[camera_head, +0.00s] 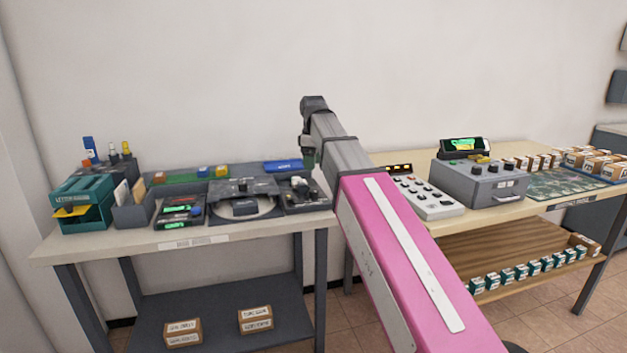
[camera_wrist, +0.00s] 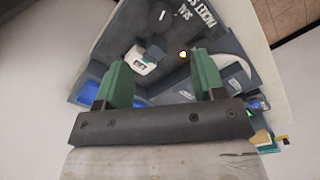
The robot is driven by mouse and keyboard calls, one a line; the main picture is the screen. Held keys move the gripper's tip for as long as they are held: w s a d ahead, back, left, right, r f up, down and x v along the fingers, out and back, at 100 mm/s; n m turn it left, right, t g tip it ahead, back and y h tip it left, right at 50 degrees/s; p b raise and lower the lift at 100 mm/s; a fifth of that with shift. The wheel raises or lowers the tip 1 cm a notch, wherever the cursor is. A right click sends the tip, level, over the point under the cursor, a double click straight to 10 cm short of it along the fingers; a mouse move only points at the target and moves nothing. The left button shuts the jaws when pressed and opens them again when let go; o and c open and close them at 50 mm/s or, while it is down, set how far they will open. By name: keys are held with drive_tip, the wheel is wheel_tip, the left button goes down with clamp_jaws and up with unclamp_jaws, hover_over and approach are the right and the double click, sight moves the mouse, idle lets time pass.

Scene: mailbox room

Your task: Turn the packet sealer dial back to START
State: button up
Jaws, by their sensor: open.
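The dark packet sealer shows in the wrist view (camera_wrist: 180,45), with white lettering seen upside down on its panel. A dark round knob (camera_wrist: 161,17) with a small white mark is on it; I cannot tell where the mark points. A white part (camera_wrist: 141,61) sits beside it. My gripper (camera_wrist: 160,58) has two green fingers set wide apart with nothing between them, above the sealer. In the head view my gripper (camera_head: 308,158) hangs over the right end of the left table, above a dark unit (camera_head: 318,205). My arm covers part of the scene.
On the left table (camera_head: 110,243) are a teal letter rack (camera_head: 80,203), a grey unit with a round plate (camera_head: 245,187) and a blue box (camera_head: 283,166). The right table (camera_head: 480,220) bears a white keypad (camera_head: 428,199) and a grey control box (camera_head: 478,182).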

sight(314, 190)
wheel_tip(314, 190, down, 11)
drive_tip(key=m, duration=1.2)
drive_tip(key=shift+w+d+r, duration=0.1)
drive_tip(key=shift+r, duration=0.05)
drive_tip(key=c, duration=0.9)
